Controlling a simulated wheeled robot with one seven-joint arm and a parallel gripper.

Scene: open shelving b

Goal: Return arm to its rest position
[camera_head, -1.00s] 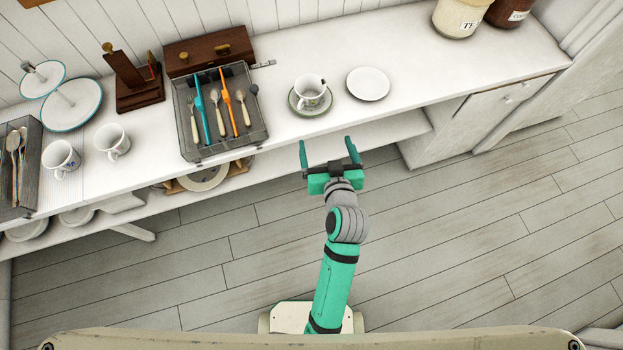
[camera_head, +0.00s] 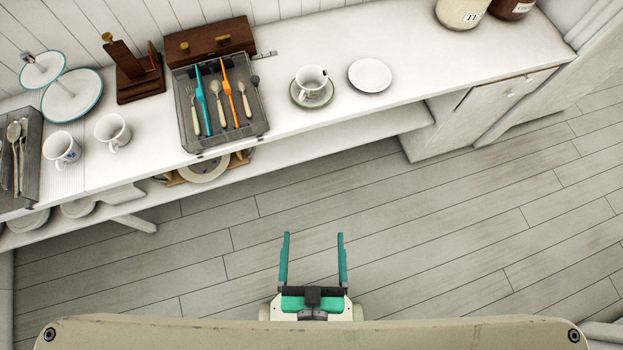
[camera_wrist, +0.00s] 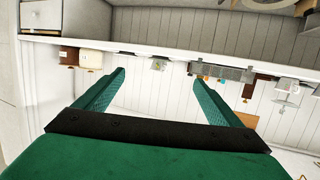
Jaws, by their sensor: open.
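My gripper (camera_head: 313,262) is open and empty in the head view. It is drawn back close to my body, over the floor, well apart from the counter. Its two green fingers point toward the counter and are wide apart. In the wrist view the open fingers (camera_wrist: 158,92) show with nothing between them. Most of my arm is hidden in the head view.
The white counter (camera_head: 420,70) bears a cutlery tray (camera_head: 262,130), a cup (camera_head: 311,80) on a saucer, a white plate (camera_head: 370,75), two mugs and a tiered stand (camera_head: 72,98). A lower shelf (camera_head: 350,128) holds plates. The floor (camera_head: 420,240) around my gripper is clear.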

